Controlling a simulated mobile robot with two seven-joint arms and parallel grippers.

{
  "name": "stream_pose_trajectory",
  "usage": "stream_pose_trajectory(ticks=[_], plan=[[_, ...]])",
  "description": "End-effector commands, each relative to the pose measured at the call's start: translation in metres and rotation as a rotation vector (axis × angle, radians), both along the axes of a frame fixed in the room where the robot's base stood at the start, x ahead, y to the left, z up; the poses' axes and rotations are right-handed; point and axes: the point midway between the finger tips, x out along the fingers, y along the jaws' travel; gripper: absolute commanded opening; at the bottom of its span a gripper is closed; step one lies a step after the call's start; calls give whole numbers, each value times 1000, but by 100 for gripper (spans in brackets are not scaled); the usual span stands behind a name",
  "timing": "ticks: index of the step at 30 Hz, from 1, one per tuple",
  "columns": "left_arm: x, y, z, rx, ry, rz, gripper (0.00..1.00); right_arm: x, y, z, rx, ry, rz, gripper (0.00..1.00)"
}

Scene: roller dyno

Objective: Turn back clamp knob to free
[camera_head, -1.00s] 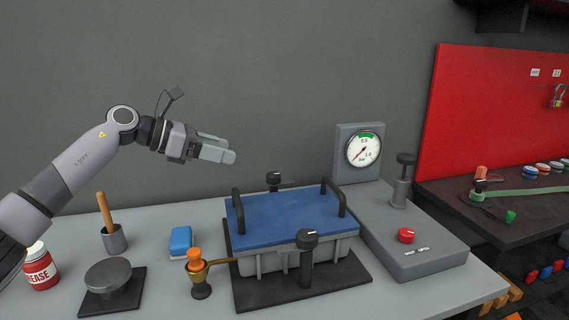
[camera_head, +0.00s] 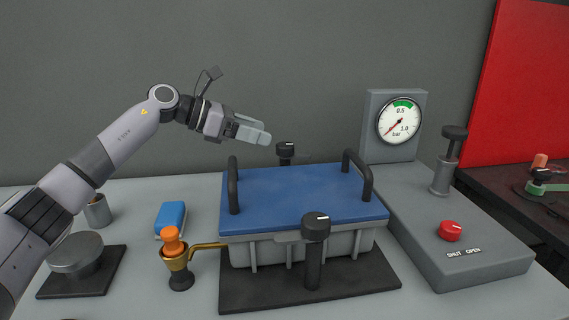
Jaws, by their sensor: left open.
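The back clamp knob (camera_head: 286,149) is black and stands behind the blue lid (camera_head: 300,192) of the grey box. The front clamp knob (camera_head: 315,227) is black with a white mark and stands on a post at the box's front side. My left gripper (camera_head: 265,136) is open and empty, in the air, with its fingertips just left of and above the back knob in the picture. I cannot tell how far apart they are in depth. The back knob's lower part is hidden behind the lid. My right gripper is not in view.
Two black handles (camera_head: 233,190) rise from the lid. An orange-topped brass valve (camera_head: 173,245) stands left of the box, near a blue sponge (camera_head: 171,217). A gauge (camera_head: 400,122) and a red knob (camera_head: 450,231) are on the grey unit at right.

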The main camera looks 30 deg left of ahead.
Motion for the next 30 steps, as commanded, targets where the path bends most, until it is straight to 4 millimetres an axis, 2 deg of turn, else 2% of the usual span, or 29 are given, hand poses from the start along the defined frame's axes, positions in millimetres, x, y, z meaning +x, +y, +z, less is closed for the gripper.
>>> stream_pose_trajectory(ticks=[1,8,21,30], plan=[[0,0,-10,0,-1,1,69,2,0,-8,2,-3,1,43],[4,-4,-16,-1,0,-1,69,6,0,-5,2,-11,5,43],[41,-44,-38,-2,0,-1,69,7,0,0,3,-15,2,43],[45,-48,-41,1,-1,2,69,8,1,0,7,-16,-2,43]])
